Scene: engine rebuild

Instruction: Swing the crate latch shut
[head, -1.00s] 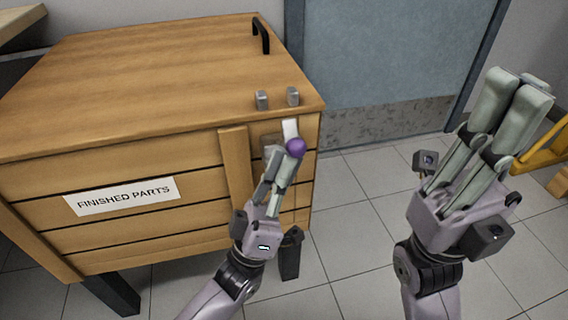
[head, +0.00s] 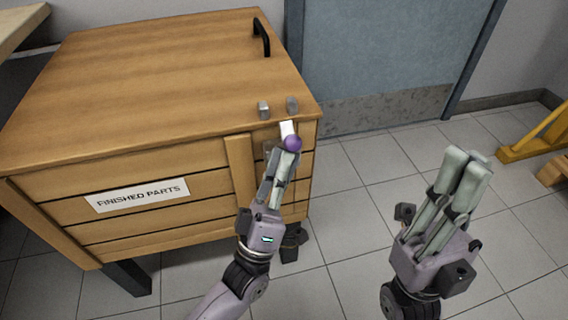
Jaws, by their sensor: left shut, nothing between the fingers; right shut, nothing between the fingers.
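The wooden crate (head: 150,95) has its lid closed and a "FINISHED PARTS" label (head: 137,195) on its front. The latch is on the front near the right corner: a pale lever (head: 287,128) with a purple knob (head: 292,143), pointing up toward the lid edge. Two small grey metal lugs (head: 264,110) stand on the lid above it. My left gripper (head: 288,158) is shut and empty, its fingertips at the knob from below; I cannot tell whether they touch it. The fingers hide the latch's lower part. My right gripper (head: 467,158) is shut and empty, in the air right of the crate.
A black handle (head: 262,37) stands on the lid's right side. A blue door (head: 380,60) is behind the crate. Tiled floor (head: 350,220) lies open between the crate and my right arm. A yellow frame (head: 535,135) stands at the far right.

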